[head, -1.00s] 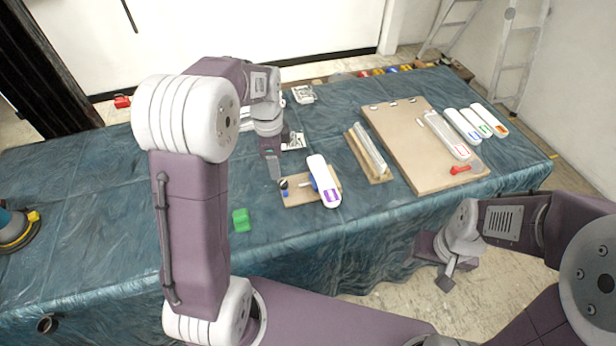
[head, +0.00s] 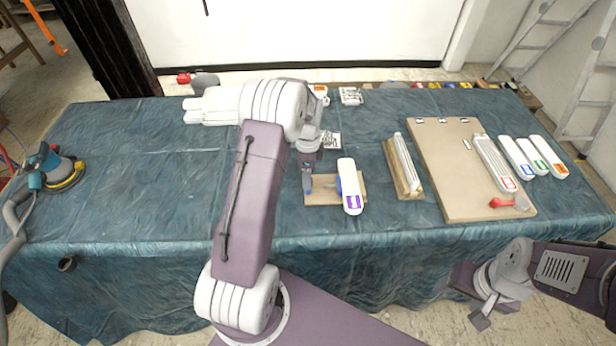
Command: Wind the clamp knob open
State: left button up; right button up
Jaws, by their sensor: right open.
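A small wooden board (head: 321,199) lies on the cloth-covered table, left of centre, with blue parts on it. One blue part (head: 308,187) at the board's left end looks like the clamp knob, partly hidden by my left gripper. Another blue piece shows beside a white, purple-labelled holder (head: 349,180) across the board's right part. My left gripper (head: 307,180) points down at the left blue part; contact and jaw opening cannot be made out. My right gripper (head: 483,318) is open and empty, low in front of the table, away from the board.
A long block on a wooden base (head: 413,187) stands right of the small board. Further right lies a large tan board (head: 447,165) with a red-handled tool (head: 500,203). A sander (head: 62,172) sits far left. The left table is mostly clear.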

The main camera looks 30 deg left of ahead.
pick_arm(q)
jog(key=shift+a+f, duration=0.1)
jog(key=shift+f, duration=0.55)
jog(key=shift+d, duration=0.2)
jog(key=shift+a, duration=0.1)
grip_shut()
